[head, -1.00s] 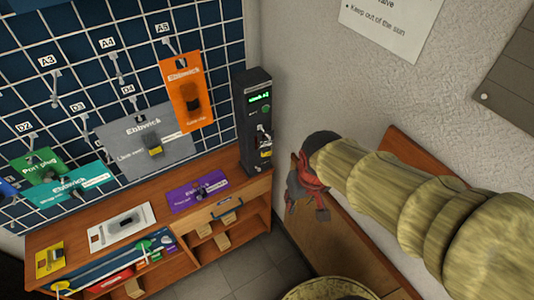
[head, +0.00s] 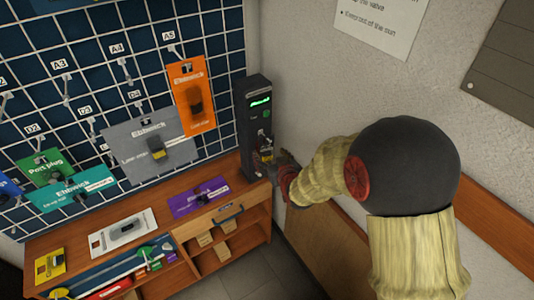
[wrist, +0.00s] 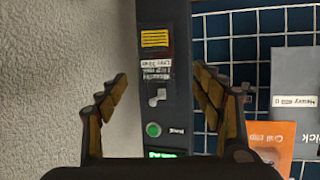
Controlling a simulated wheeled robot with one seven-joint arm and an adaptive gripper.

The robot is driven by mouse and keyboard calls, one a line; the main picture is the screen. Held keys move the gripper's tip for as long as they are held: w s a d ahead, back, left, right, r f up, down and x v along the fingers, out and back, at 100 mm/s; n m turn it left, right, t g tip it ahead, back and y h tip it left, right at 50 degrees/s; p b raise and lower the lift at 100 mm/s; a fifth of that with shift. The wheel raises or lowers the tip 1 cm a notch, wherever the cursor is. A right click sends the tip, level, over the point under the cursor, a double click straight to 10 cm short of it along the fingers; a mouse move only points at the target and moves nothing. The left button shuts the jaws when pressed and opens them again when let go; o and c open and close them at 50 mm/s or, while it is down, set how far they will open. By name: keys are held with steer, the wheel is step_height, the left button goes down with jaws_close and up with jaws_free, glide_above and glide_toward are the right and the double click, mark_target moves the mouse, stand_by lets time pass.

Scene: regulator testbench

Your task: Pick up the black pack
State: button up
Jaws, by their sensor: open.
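No thing in view is plainly marked as the black pack. A black upright tester (head: 254,120) with a lit green display stands at the right end of the bench, against the wall. A dark part with a yellow label (wrist: 155,38) shows on its front in the wrist view; I cannot tell whether it is a separate pack. My gripper (head: 281,170) is close to the tester's lower front, partly blending with it. In the wrist view my gripper (wrist: 165,95) is open and empty, its fingers appearing either side of the tester. Contact cannot be told.
A wire grid (head: 85,80) holds hanging cards, including an orange card (head: 193,75) and a grey card (head: 125,137). A purple card (head: 190,199), a white card (head: 103,238) and a yellow card (head: 49,266) lie on the wooden bench. The wall is close on the right.

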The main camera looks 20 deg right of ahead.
mark_target(267, 151)
steer(key=x, duration=0.2)
steer(key=b+x, duration=0.1)
steer(key=x, duration=0.2)
steer(key=f+b+x, duration=0.1)
steer(key=x, duration=0.1)
steer(key=shift+d, duration=0.35)
steer(key=c, duration=1.4)
